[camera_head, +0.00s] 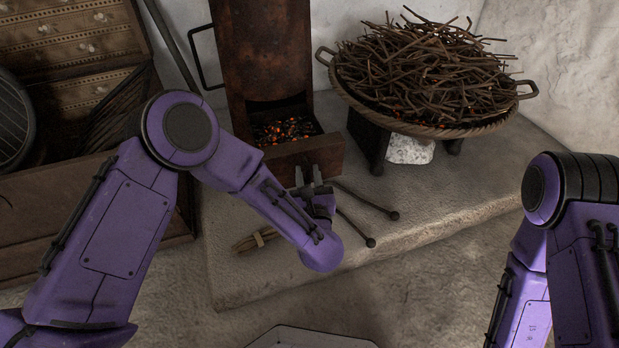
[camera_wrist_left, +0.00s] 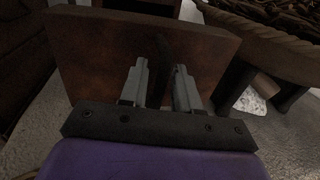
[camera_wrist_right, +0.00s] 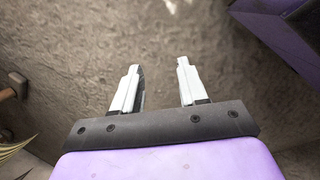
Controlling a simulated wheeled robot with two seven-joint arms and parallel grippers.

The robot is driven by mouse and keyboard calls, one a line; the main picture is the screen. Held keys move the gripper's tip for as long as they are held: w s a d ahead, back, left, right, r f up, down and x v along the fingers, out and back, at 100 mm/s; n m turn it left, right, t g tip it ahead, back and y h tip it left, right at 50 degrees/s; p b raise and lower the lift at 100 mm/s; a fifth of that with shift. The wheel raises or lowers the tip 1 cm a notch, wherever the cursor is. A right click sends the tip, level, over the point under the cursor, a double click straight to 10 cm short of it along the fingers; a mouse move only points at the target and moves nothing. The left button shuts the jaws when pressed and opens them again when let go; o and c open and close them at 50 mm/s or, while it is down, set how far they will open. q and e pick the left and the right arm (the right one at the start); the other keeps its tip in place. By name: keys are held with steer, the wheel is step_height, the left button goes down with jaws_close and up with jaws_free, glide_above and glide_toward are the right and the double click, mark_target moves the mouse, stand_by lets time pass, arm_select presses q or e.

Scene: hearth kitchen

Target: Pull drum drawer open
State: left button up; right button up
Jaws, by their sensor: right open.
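A drawer (camera_head: 322,151) with a rust-brown front juts out at the foot of a tall rust-brown housing (camera_head: 267,50). Dark bits with orange glowing spots lie in it. My left gripper (camera_head: 308,174) is at the drawer front, fingers pointing at it. In the left wrist view the drawer front (camera_wrist_left: 85,60) fills the space ahead of my left gripper (camera_wrist_left: 161,68). Its fingers stand apart with a dark strip between them; I cannot tell whether they grip a handle. My right gripper (camera_wrist_right: 158,68) is open and empty above a rough grey-brown surface; the head view does not show it.
A wide basket of twigs (camera_head: 425,75) stands on dark legs at the right of the housing. Two dark rods (camera_head: 365,202) and a tied stick bundle (camera_head: 254,240) lie on the stone ledge (camera_head: 440,215). A cabinet with small drawers (camera_head: 75,45) stands at the left.

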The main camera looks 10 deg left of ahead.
arm_select(q)
steer(key=p+v, duration=0.1)
steer(key=v, duration=0.1)
steer(key=p+v, duration=0.1)
steer(key=v, duration=0.2)
steer(key=shift+d+r, duration=0.15)
steer(key=shift+r, duration=0.1)
steer(key=v, duration=0.1)
steer(key=p+v, duration=0.1)
steer(key=v, duration=0.3)
steer(key=shift+s+f+p, duration=0.25)
steer(key=shift+p, duration=0.1)
arm_select(e)
steer(key=shift+m+y, duration=0.3)
steer(key=shift+m, duration=0.4)
steer(key=a+r, duration=0.2)
steer(key=r, duration=0.1)
steer(key=shift+s+a+r, duration=0.1)
steer(key=shift+a+r, duration=0.15)
steer(key=shift+a, duration=0.15)
